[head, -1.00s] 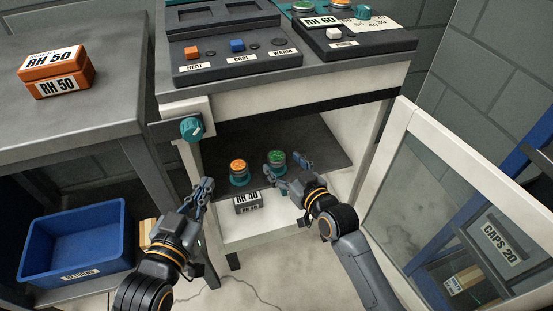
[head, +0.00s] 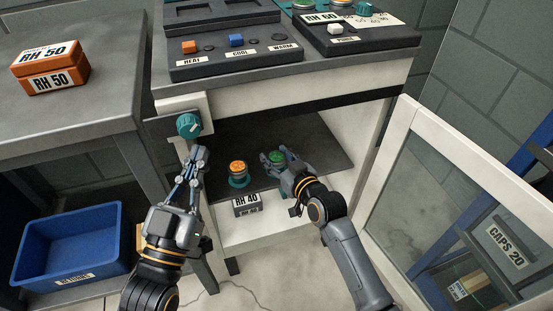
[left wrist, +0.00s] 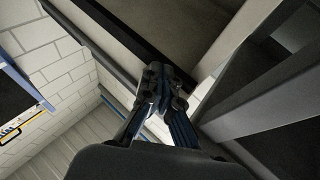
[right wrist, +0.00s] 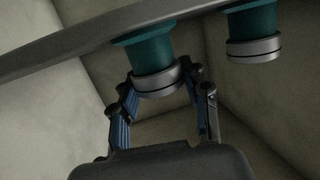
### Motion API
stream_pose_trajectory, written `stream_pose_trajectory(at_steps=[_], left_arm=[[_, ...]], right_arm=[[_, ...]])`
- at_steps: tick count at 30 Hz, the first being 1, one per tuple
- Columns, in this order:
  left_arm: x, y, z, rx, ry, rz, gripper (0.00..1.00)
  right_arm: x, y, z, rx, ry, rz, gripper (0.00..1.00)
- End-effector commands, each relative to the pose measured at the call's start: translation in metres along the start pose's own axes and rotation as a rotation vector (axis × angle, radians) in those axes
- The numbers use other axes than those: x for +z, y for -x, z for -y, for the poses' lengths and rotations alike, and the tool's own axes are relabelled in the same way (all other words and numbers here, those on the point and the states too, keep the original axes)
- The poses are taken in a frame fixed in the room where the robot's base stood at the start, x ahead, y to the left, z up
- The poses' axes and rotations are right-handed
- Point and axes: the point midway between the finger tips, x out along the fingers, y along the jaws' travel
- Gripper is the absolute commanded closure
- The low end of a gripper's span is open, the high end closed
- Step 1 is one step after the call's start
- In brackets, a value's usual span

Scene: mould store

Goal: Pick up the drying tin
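Two small teal tins stand on the dark shelf inside the cabinet: one with orange contents (head: 237,168), one with green contents (head: 277,156). I cannot tell by label which is the drying tin. My right gripper (head: 276,163) is open at the green tin, with one finger on each side of it. In the right wrist view, a teal tin with a silver rim (right wrist: 152,72) is between the spread fingertips (right wrist: 162,84); contact is unclear. The other tin (right wrist: 253,35) is to the right there. My left gripper (head: 197,150) is empty, its fingertips together just below a teal knob (head: 189,124).
A dark RH 40 block (head: 247,204) sits below the shelf edge. The cabinet's glass door (head: 420,190) stands open at right. A control panel (head: 235,60) is on top. A blue bin (head: 70,245) and an orange RH 50 box (head: 50,72) are at left.

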Motion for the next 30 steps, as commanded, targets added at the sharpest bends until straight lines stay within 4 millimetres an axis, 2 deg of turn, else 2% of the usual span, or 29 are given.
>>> stream_pose_trajectory(at_steps=[1, 3, 17, 25, 30], left_arm=[[0.000, 0.000, 0.000, 0.000, 0.000, 0.000, 1.00], [0.000, 0.000, 0.000, 0.000, 0.000, 0.001, 1.00], [0.005, 0.000, 0.001, -0.002, -0.001, 0.036, 1.00], [0.045, 0.009, 0.007, -0.016, -0.008, 0.279, 1.00], [0.085, 0.033, 0.014, -0.031, -0.013, 0.542, 1.00]], right_arm=[[0.000, 0.000, 0.000, 0.000, 0.000, 0.000, 0.71], [0.000, 0.000, 0.000, 0.000, 0.000, 0.000, 0.85], [-0.004, 0.001, 0.000, 0.000, 0.000, -0.001, 0.86], [-0.023, 0.004, 0.000, 0.000, 0.002, -0.002, 0.86], [-0.041, 0.015, 0.004, -0.001, -0.001, -0.001, 0.86]])
